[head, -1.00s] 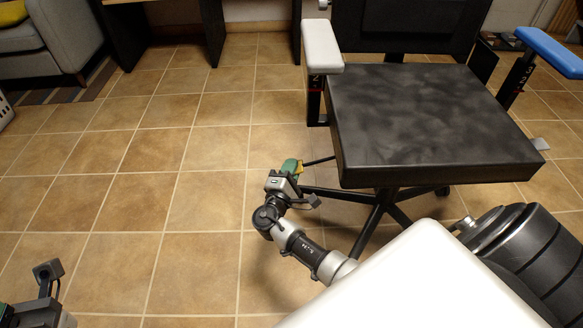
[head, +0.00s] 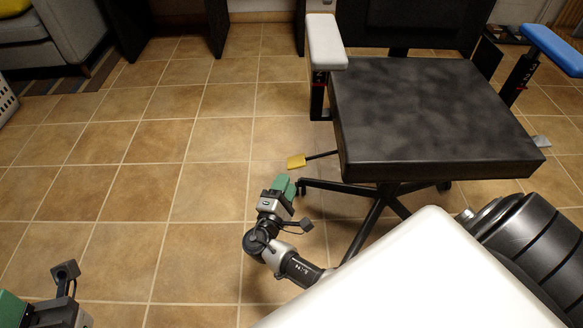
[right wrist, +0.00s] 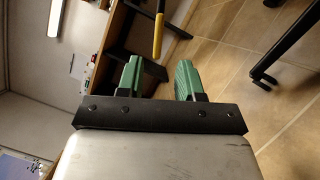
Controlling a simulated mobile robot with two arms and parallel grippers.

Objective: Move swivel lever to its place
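The lever has a yellow paddle (head: 297,161) on a thin black rod, which sticks out to the left from under the office chair's black seat (head: 430,115). My right gripper (head: 284,186) has green fingers and is just below the paddle in the head view, apart from it. In the right wrist view its two fingers (right wrist: 160,78) are open with an empty gap. The yellow lever (right wrist: 158,38) shows beyond that gap, not between the fingers. My left gripper (head: 12,308) is at the bottom left corner, partly cut off, away from the chair.
The chair has a white armrest (head: 325,42), a blue armrest (head: 553,48) and a dark base with several legs. A grey paddle (head: 541,141) shows at the seat's right side. The tiled floor (head: 200,150) left of the chair is clear. A sofa (head: 60,35) stands at the back left.

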